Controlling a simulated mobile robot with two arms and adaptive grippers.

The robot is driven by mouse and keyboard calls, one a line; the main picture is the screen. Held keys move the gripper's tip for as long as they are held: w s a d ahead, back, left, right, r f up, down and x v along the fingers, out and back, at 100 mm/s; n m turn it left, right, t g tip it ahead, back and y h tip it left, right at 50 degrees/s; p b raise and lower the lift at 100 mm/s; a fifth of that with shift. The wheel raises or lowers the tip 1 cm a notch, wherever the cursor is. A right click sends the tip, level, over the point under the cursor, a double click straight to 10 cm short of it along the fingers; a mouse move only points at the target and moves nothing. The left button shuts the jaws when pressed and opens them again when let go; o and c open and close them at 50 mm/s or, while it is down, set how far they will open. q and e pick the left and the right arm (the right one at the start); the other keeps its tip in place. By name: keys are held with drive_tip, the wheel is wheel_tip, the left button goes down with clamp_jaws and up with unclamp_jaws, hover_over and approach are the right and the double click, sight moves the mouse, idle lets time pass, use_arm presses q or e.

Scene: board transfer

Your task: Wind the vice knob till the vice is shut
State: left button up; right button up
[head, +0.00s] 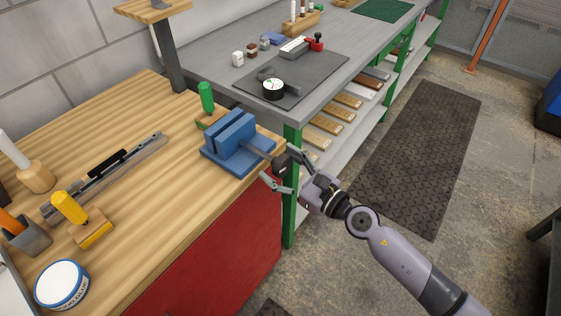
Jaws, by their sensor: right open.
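The blue vice (234,143) sits at the right corner of the wooden workbench. Its two jaw blocks stand close together; whether a gap remains between them is hard to tell. A grey screw or bar (259,151) runs from the vice toward the bench's right edge. The knob at its outer end is not clearly visible, near or behind my gripper fingers. My right gripper (279,168) is open, its fingers spread at the bench edge around the end of the screw; I cannot tell if they touch it. My left gripper is out of view.
A green-handled tool (206,98) stands behind the vice. A yellow-handled tool (70,208), a metal rail (110,175) and a round tin (62,284) lie to the left. The grey bench (215,60) with a dial gauge (273,89) adjoins behind.

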drive_tip(key=c, duration=1.2)
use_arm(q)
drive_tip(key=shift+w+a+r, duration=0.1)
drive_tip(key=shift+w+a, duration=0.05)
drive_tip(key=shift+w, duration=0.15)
use_arm(e)
drive_tip(key=shift+o, duration=0.2)
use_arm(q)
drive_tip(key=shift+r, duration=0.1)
use_arm(e)
drive_tip(key=m+p, duration=0.3)
drive_tip(key=shift+r, duration=0.2)
drive_tip(key=m+p, duration=0.2)
drive_tip(key=m, duration=0.1)
drive_tip(key=shift+m+g+p, duration=0.3)
drive_tip(key=shift+m+p, duration=0.05)
drive_tip(key=shift+m, duration=0.05)
drive_tip(key=m+p, duration=0.2)
drive_tip(key=m, duration=0.1)
drive_tip(key=shift+a, duration=0.1)
use_arm(q)
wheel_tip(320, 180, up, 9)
drive_tip(key=p, duration=0.2)
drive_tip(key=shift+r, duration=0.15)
use_arm(e)
drive_tip(key=shift+s+m+g, duration=0.1)
drive_tip(key=shift+m+g, duration=0.4)
drive_tip(key=shift+m, duration=0.9)
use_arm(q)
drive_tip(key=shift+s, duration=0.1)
